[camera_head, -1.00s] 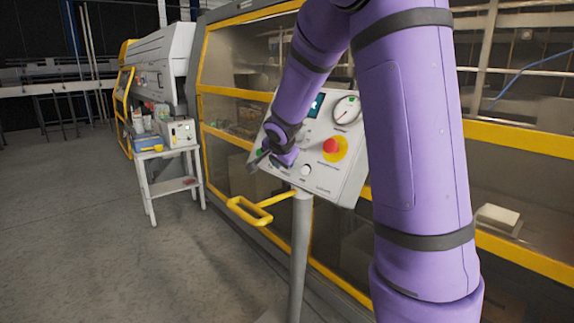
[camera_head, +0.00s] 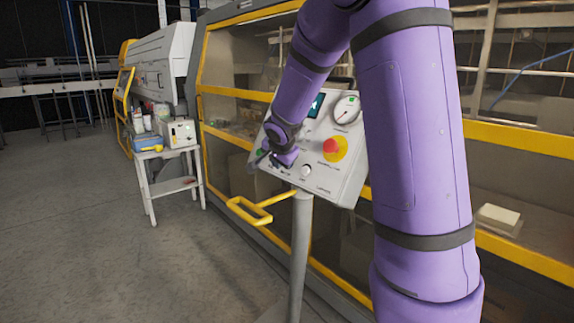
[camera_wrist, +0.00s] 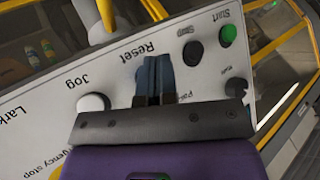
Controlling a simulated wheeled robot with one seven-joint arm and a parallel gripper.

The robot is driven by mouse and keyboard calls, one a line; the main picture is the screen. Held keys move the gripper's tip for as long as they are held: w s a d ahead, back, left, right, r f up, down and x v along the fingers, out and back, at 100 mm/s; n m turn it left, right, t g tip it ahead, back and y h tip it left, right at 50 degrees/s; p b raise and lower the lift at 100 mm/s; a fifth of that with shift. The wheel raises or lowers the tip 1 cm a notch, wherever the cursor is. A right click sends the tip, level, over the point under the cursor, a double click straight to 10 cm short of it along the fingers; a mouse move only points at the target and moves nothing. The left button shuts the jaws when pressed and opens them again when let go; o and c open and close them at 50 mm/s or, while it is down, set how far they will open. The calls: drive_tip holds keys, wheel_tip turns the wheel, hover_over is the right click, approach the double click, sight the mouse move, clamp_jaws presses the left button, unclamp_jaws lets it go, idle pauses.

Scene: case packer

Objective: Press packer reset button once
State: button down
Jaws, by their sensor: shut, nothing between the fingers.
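The control panel (camera_head: 335,182) stands tilted on a grey post, and it shows upside down in the wrist view (camera_wrist: 50,125). My gripper (camera_head: 257,162) is at the lower left of the panel face. In the wrist view my gripper (camera_wrist: 155,62) is shut and empty, its fingertips over the panel beside the "Reset" label (camera_wrist: 131,52). The reset button itself is not visible; the fingers cover the spot by its label. I cannot tell whether the tips touch it. A green start button (camera_wrist: 228,35), a black stop button (camera_wrist: 193,53) and a white jog button (camera_wrist: 93,103) sit nearby.
A red emergency stop (camera_head: 331,146) on a yellow disc and a gauge (camera_head: 346,109) are on the panel. A yellow handle (camera_head: 250,211) juts out below. The yellow-framed machine (camera_head: 235,95) stands behind. A small white table (camera_head: 165,152) is at left; the left floor is clear.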

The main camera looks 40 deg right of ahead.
drive_tip(key=shift+d+f, duration=0.1)
drive_tip(key=shift+d, duration=0.05)
drive_tip(key=shift+d+f, duration=0.15)
drive_tip(key=shift+d, duration=0.05)
idle(0.3)
drive_tip(key=shift+d+f, duration=0.15)
drive_tip(key=shift+d, duration=0.2)
idle(0.8)
drive_tip(key=shift+a, duration=0.1)
drive_tip(key=shift+a+r, duration=0.4)
drive_tip(key=shift+a, duration=0.2)
drive_tip(key=a, duration=0.1)
drive_tip(key=a+r, duration=0.1)
drive_tip(key=a, duration=0.1)
drive_tip(key=a+r, duration=0.1)
drive_tip(key=shift+s+a+r, duration=0.15)
drive_tip(key=shift+r, duration=0.1)
idle(0.4)
drive_tip(key=shift+s, duration=0.1)
idle(0.7)
